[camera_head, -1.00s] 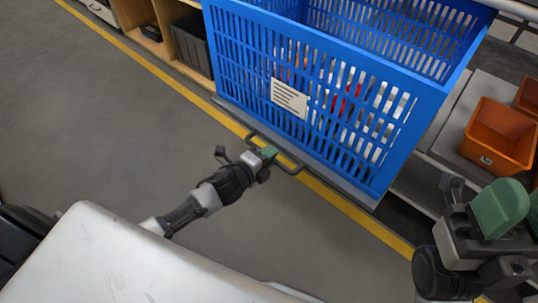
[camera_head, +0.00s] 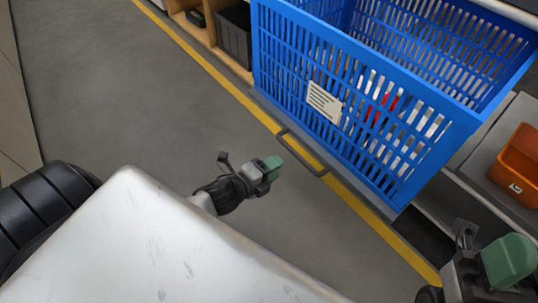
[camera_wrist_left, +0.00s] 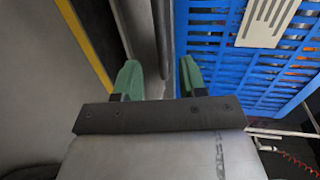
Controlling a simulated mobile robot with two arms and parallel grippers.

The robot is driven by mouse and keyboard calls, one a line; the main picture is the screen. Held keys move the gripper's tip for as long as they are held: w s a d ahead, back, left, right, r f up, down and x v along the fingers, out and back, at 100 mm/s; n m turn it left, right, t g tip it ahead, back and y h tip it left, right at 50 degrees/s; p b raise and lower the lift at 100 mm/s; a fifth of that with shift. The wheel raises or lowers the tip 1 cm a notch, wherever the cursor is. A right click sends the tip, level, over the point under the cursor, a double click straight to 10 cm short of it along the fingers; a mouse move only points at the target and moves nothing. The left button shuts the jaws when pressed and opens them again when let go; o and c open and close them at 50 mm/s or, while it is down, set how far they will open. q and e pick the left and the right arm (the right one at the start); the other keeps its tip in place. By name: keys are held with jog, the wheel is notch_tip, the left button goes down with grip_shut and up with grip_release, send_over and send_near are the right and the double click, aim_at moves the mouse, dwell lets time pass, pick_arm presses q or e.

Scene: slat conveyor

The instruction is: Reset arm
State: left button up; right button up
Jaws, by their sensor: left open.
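My left gripper (camera_head: 272,168) is in the middle of the head view, low over the grey floor, with green fingertips. In the left wrist view its two green fingers (camera_wrist_left: 160,78) stand apart with nothing between them. It is a short way from the dark handle (camera_head: 302,152) on the front of the drawer or shelf under the blue crate, and apart from it. My right gripper (camera_head: 508,262) is at the lower right corner, partly cut off by the frame; one green finger pad shows and its opening cannot be judged.
The blue slotted crate (camera_head: 440,115) stands beyond the left gripper, with a white label (camera_head: 324,102) and red and white items inside. An orange bin (camera_head: 518,160) is at the right. A wooden shelf (camera_head: 190,28) stands at the back. Open floor (camera_head: 130,90) lies to the left.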

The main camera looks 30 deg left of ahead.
pick_arm(q)
jog(key=shift+s+a+r, duration=0.1)
jog(key=shift+s+a, duration=0.15)
jog(key=shift+s, duration=0.45)
